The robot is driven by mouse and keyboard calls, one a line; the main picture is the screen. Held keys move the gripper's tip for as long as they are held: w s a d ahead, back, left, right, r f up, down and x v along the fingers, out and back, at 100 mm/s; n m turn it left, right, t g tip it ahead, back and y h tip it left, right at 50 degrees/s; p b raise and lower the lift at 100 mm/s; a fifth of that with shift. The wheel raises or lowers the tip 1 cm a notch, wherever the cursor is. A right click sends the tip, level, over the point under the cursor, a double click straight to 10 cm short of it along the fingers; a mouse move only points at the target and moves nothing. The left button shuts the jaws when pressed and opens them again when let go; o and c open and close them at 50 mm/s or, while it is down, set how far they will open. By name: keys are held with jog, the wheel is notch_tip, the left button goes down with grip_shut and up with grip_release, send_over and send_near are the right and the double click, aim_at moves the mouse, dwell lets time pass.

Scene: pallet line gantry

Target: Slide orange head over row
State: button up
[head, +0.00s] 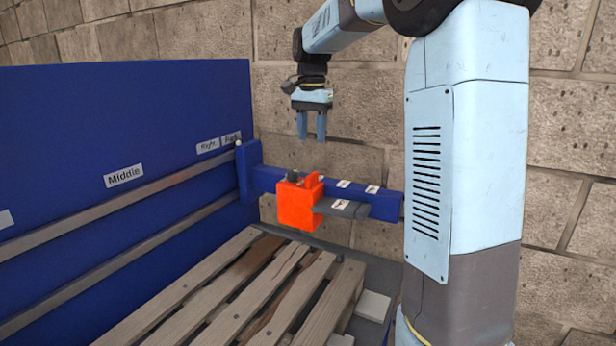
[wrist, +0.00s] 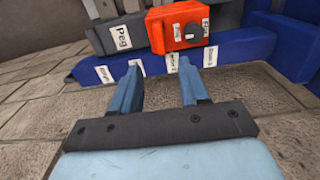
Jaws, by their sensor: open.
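The orange head (head: 297,204) sits on a blue beam (head: 383,202) that reaches out from the blue panel. It has a dark knob on top and an upright orange tab. In the wrist view the orange head (wrist: 181,28) shows a black round knob and white labels. A grey piece labelled "Peg" (wrist: 124,38) is beside it. My gripper (head: 312,138) is open and empty, pointing down above the orange head and apart from it. Its two blue fingers also show in the wrist view (wrist: 160,80). No row of items can be made out clearly.
A blue panel (head: 100,120) with two grey rails carries labels, among them "Middle" (head: 124,176) and "Right". A wooden pallet (head: 235,290) lies below the beam. A stone block wall (head: 340,100) stands behind. The space between gripper and head is clear.

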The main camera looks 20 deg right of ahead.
aim_at(312, 174)
notch_tip(312, 174, down, 12)
jog(key=shift+f, duration=0.2)
dwell(0.4)
grip_shut()
dwell(0.3)
